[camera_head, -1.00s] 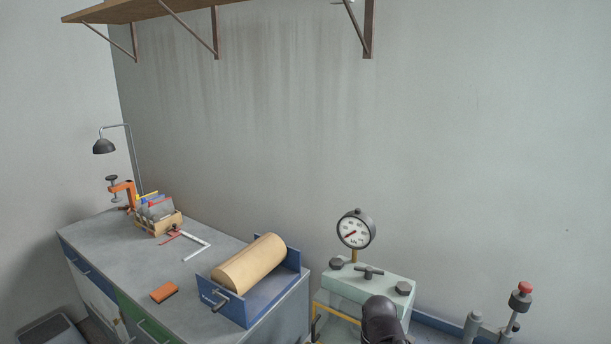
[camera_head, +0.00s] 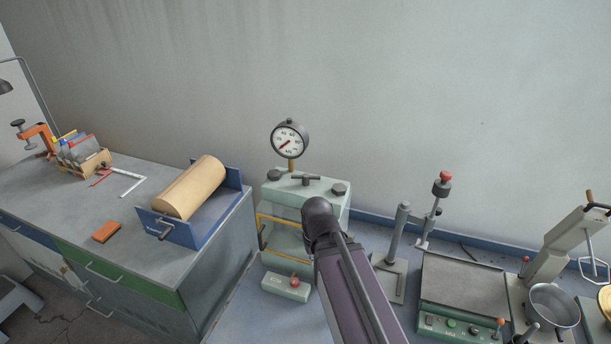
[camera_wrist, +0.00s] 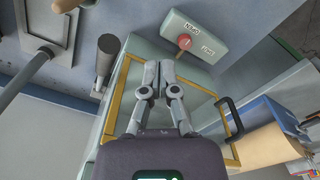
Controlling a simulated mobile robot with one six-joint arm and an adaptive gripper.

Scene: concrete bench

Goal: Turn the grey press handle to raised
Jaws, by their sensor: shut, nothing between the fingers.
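My gripper (camera_wrist: 160,75) is shut and empty in the wrist view, its two grey fingers together over the pale machine with a yellow-edged front. In the head view my own wrist and forearm hide the fingers. A grey stand with an upright post (camera_head: 403,228) is right of my arm in the head view, with a slim lever (camera_head: 433,214) topped by a dark collar and red knob beside it. I cannot tell for certain whether this lever is the press handle. The gripper touches no handle that I can make out.
A pale machine (camera_head: 328,192) with a gauge (camera_head: 290,141) stands behind my arm. A flat plate machine (camera_head: 458,281), a light grey tilted machine (camera_head: 568,245) and a pan (camera_head: 553,304) are at right. A blue roller tray (camera_head: 211,231) is at left.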

